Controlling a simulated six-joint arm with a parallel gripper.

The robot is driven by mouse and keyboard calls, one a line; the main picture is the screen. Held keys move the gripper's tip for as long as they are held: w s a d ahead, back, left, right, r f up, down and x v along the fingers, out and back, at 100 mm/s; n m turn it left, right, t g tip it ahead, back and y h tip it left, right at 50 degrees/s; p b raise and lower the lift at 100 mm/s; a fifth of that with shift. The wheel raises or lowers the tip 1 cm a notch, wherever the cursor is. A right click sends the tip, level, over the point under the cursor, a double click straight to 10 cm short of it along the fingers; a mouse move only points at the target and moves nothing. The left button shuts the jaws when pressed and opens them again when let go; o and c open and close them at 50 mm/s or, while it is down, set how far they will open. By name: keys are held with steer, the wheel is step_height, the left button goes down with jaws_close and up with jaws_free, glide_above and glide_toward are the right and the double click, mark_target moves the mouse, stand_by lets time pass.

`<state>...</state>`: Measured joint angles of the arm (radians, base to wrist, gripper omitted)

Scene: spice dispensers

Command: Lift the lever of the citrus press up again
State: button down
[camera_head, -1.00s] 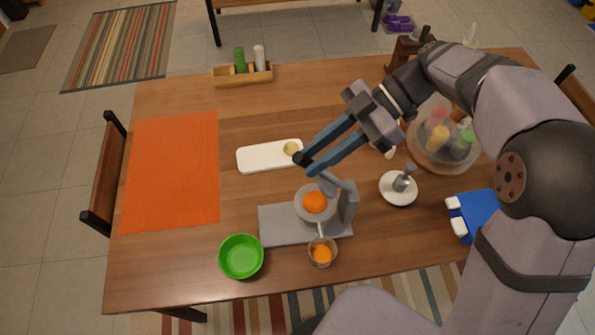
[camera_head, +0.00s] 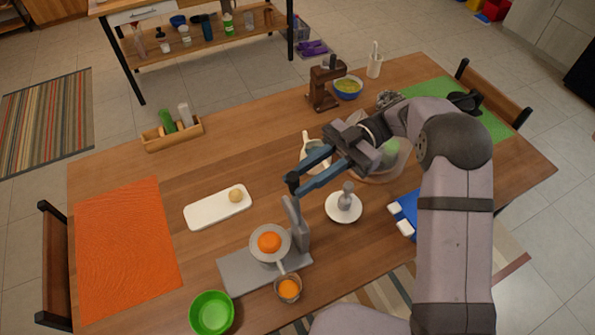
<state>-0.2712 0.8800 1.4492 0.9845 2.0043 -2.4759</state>
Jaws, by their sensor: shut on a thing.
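The grey citrus press (camera_head: 265,268) stands on the table, its base flat and its post at the right. An orange half (camera_head: 269,241) sits on its round bowl (camera_head: 257,246). The press lever (camera_head: 293,212) rises steeply from the post, with a black knob (camera_head: 292,178) at its upper end. My gripper (camera_head: 299,184) has its blue fingers shut on the lever at the knob, coming from the upper right. The fingers hide part of the lever's top. A glass (camera_head: 288,290) with orange juice stands at the press's front.
A green bowl (camera_head: 212,313) stands left of the glass. A white tray (camera_head: 206,212) with a small yellowish piece lies behind the press. A white dish with a grey reamer (camera_head: 344,207) stands to the right. A white-handled pan (camera_head: 313,155) is behind my gripper.

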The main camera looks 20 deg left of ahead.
steer(key=shift+d, duration=0.1)
stand_by(0.3)
steer(key=c, duration=1.5)
jaws_free()
steer(key=shift+r, duration=0.15)
step_height(320, 180, up, 10)
steer(key=p, duration=1)
steer(key=shift+f, duration=0.2)
steer(key=shift+c, duration=0.3)
